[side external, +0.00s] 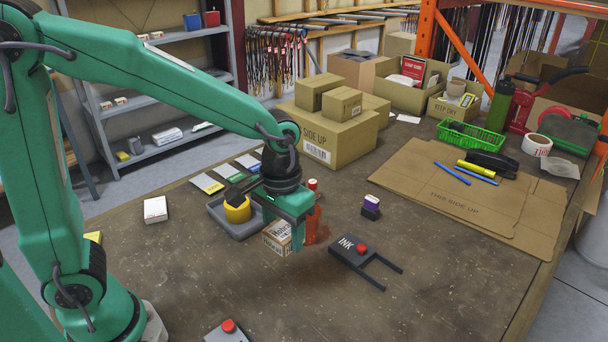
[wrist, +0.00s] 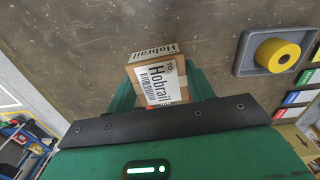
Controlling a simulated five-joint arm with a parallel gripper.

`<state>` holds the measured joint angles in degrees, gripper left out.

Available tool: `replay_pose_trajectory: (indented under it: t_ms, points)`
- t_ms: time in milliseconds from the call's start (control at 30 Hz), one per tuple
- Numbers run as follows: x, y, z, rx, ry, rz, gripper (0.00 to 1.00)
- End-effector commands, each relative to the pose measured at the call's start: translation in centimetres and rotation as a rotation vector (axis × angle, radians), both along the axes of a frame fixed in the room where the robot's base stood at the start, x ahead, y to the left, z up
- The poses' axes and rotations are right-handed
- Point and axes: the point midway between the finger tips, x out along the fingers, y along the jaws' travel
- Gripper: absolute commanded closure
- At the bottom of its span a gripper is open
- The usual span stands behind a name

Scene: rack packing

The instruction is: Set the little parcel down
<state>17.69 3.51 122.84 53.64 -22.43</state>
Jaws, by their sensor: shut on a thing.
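The little parcel (side external: 277,238) is a small brown cardboard box with a white label printed "Hobrail" and a barcode. My gripper (side external: 287,236) is shut on it, and the parcel hangs between the fingers, seemingly a little above the table (side external: 240,297). In the wrist view the parcel (wrist: 158,75) sits between the two green fingers of my gripper (wrist: 162,88), with brown tabletop beyond it. The gap under the parcel is hard to judge.
A grey tray with a yellow roll (side external: 238,209) stands close left of my gripper. A red-orange object (side external: 312,226) is close on the right, partly hidden. The front tabletop is mostly clear.

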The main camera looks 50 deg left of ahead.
Motion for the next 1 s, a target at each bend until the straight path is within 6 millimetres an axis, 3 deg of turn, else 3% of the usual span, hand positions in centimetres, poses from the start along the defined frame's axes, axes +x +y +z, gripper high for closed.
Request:
replay_pose_trajectory:
  t_ms: [200,500,700,1000]
  points:
    - [4.3,4.4,2.1,0.0,-0.002,-0.029,0.71]
    - [7.4,9.3,4.1,0.0,-0.001,-0.071,0.71]
    - [7.9,10.4,4.6,0.0,0.0,-0.083,0.71]
    - [7.9,10.4,4.6,0.0,0.0,-0.083,0.71]
